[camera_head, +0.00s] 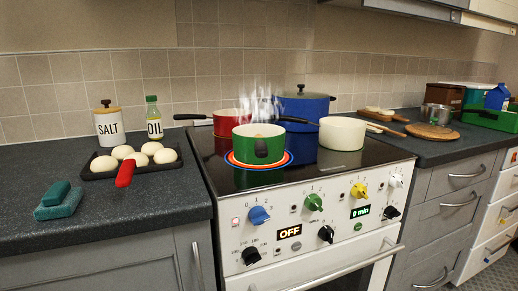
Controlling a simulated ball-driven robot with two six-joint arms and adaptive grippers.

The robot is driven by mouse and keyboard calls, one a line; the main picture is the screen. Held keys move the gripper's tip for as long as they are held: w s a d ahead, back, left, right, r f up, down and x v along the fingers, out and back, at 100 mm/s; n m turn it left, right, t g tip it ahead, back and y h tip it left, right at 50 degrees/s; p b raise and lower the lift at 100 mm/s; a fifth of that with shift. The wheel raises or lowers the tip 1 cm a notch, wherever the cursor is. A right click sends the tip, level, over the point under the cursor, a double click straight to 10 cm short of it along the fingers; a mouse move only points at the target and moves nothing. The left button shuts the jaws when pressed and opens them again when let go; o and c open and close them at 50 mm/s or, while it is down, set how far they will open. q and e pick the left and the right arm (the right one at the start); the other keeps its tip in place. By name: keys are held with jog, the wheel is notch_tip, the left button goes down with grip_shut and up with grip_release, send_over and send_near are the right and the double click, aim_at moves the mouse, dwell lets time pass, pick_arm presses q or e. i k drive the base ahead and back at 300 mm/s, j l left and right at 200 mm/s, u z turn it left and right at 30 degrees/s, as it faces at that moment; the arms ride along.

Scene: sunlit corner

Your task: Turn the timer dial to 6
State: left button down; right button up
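The oven's white control panel (300,250) faces me. A green display (360,211) on it reads "0 min". A black dial (391,212) is just to the right of that display; its markings are too small to read. Another black dial (326,234) is between the "0 min" display and a display (289,232) reading "OFF". A third black dial (250,256) is at the lower left. I cannot read which one is labelled as the timer. Neither of my grippers is in view.
Blue (259,215), green (313,202), yellow (359,190) and white (395,180) knobs line the panel's upper row. An oven handle (345,267) runs below. A steaming green pot (259,151) stands on a glowing ring. The space before the panel is clear.

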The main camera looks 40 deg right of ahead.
aim_at(391, 213)
jog(key=z, duration=1.2)
